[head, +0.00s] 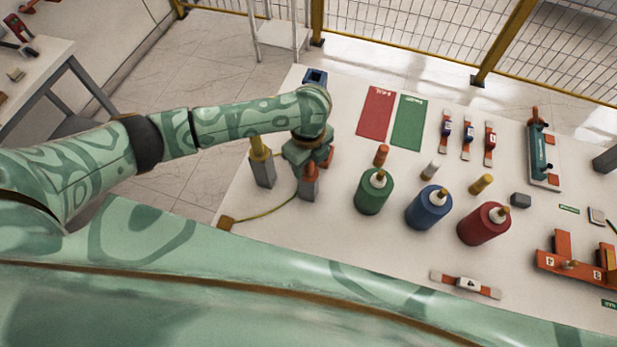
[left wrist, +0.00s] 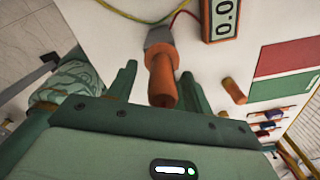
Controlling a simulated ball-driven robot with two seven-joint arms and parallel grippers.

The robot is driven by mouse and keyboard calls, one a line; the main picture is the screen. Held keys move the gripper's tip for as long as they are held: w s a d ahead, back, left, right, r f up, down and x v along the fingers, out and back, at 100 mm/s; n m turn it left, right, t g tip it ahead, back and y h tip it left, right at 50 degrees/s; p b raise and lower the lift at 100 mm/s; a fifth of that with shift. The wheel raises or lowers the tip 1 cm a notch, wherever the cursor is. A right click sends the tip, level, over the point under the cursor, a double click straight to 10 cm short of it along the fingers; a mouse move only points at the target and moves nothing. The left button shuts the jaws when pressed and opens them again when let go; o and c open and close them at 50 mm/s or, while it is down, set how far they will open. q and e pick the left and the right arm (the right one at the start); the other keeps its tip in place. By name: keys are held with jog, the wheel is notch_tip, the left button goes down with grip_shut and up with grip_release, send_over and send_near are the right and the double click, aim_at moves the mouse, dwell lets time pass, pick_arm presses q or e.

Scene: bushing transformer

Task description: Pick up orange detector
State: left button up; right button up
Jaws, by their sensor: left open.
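The orange detector (head: 309,185) has an orange upper part and a grey lower block. It stands on the white table near its left side. In the left wrist view its orange handle (left wrist: 162,78) shows between my finger tips, with the grey block beyond. My left gripper (head: 312,165) is open around or just above the orange handle; I cannot tell whether a finger touches it. In the left wrist view the two green fingers (left wrist: 157,85) stand apart on either side of the handle. My right gripper is not in view.
A similar yellow-topped detector (head: 262,163) stands just left. A meter with a display (left wrist: 222,18) is close by, with yellow and red wires. Green (head: 374,192), blue (head: 429,208) and red (head: 484,224) bushings stand to the right. Red (head: 376,112) and green (head: 408,122) mats lie behind.

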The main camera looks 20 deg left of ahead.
pick_arm(q)
jog(key=shift+w+f, duration=0.25)
jog(key=shift+f, duration=0.05)
jog(key=shift+s, duration=0.1)
jog(key=c, duration=1)
jog(key=shift+c, duration=0.4)
jog(key=shift+r, duration=0.15)
